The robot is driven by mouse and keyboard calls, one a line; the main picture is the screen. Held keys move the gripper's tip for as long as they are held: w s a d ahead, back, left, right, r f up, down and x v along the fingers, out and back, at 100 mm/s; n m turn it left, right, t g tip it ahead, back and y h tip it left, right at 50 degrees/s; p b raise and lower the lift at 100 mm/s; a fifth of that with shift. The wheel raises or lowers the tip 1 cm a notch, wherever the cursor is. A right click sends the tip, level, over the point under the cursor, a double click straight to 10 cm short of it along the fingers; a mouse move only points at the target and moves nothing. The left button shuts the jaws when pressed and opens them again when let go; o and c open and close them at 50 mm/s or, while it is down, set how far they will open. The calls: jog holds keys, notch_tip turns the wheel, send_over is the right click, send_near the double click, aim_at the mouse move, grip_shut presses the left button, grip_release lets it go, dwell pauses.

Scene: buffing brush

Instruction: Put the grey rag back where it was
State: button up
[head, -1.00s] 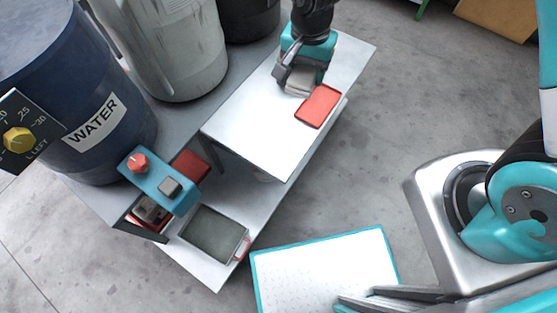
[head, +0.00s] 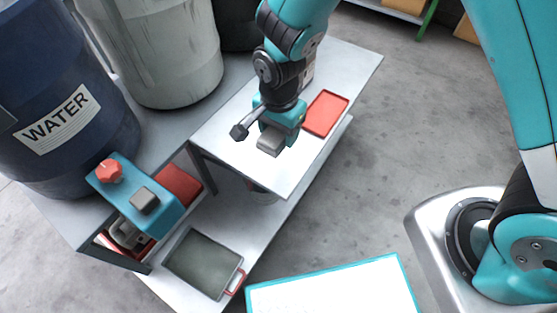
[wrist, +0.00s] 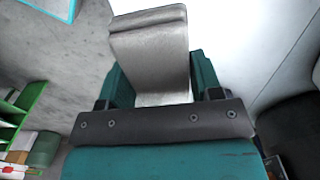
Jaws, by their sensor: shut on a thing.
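The grey rag (head: 270,142) is a folded grey block in the head view, over the front part of the white tabletop (head: 225,140). My gripper (head: 280,122) is shut on it from above, and the rag sticks out past the fingers. In the wrist view the rag (wrist: 152,50) stands between the two teal fingers of my gripper (wrist: 158,80). I cannot tell whether the rag touches the tabletop or hangs a little above it. A flat red tray (head: 326,113) lies on the tabletop just right of the gripper, and it looks empty.
A teal box with a red knob (head: 135,193) stands left of the table. A dark grey tray with a red handle (head: 203,263) lies on the lower shelf. A blue WATER barrel (head: 60,110) and a pale barrel (head: 165,50) stand behind. A teal-edged white board (head: 335,290) is at the front.

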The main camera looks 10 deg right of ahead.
aim_at(279, 164)
notch_tip(279, 164, down, 11)
jog(key=shift+r+b, duration=0.1)
jog(key=shift+b, duration=1)
jog(key=shift+f, duration=0.2)
jog(key=o, duration=1)
jog(key=shift+c, duration=0.2)
notch_tip(279, 164, up, 13)
jog(key=p, duration=0.3)
jog(key=r+n, duration=0.1)
jog(key=r, duration=0.1)
jog(key=s+d+r+n+y, duration=0.1)
jog(key=r, duration=0.2)
jog(key=s+r+n, duration=0.1)
jog(key=r, duration=0.1)
jog(key=shift+d+r+n, duration=0.25)
jog(key=shift+r+n, duration=0.05)
jog(key=shift+r, duration=0.1)
jog(key=s+d+r+n+y, duration=0.1)
jog(key=s+d+r+n, duration=0.1)
jog(key=s+r+n, duration=0.4)
jog(key=s+d+r+n+y, duration=0.2)
jog(key=s+d+r+n, duration=0.1)
jog(key=s+r+n, duration=0.3)
notch_tip(279, 164, up, 3)
jog(key=shift+s+d+f+n, duration=0.15)
jog(key=shift+s+n, duration=0.15)
jog(key=shift+s, duration=0.65)
